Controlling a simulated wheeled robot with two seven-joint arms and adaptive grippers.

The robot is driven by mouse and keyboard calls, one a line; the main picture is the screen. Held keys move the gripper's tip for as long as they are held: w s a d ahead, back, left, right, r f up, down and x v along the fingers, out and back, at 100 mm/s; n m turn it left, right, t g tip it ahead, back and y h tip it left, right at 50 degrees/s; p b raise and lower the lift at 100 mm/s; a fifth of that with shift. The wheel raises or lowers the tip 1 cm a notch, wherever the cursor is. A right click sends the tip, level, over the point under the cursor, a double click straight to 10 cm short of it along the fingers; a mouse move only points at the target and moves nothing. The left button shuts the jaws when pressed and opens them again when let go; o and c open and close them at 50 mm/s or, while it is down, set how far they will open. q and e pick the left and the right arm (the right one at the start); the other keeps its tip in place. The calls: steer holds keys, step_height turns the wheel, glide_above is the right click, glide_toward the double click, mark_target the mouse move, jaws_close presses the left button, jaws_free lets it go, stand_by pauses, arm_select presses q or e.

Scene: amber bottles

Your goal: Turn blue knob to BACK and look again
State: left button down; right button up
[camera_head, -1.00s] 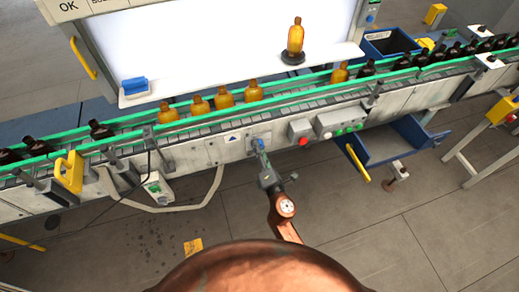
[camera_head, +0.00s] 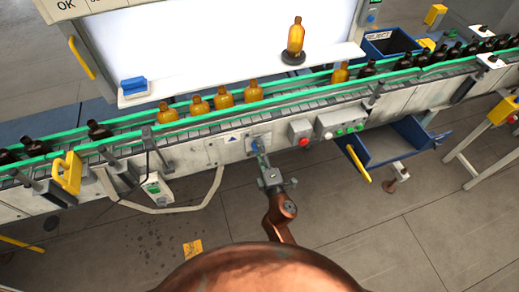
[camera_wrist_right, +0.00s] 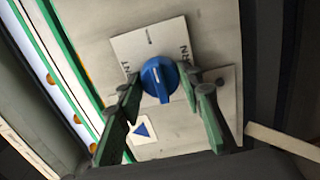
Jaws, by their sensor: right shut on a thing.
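The blue knob (camera_wrist_right: 158,78) sits on a pale square plate (camera_wrist_right: 144,46) with a dark tick and letters partly hidden by my fingers. A pale line marks the knob's face, pointing roughly towards the plate's tick. My right gripper (camera_wrist_right: 163,88) has one finger on each side of the knob and is shut on it. In the head view, my right gripper (camera_head: 260,152) reaches the front panel of the conveyor, and the knob is mostly hidden there. A blue triangle label (camera_wrist_right: 142,130) is beside the knob plate. My left gripper is not in view.
The conveyor (camera_head: 205,155) carries amber bottles (camera_head: 223,98) and dark bottles. One amber bottle (camera_head: 296,37) stands on a dark round base before the lit white panel (camera_head: 200,45). A red button (camera_head: 304,141) and green buttons are right of my gripper. An open blue drawer (camera_head: 400,145) juts out further right.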

steer(key=o, duration=1.2)
steer(key=shift+c, duration=0.2)
steer(key=v, duration=1.2)
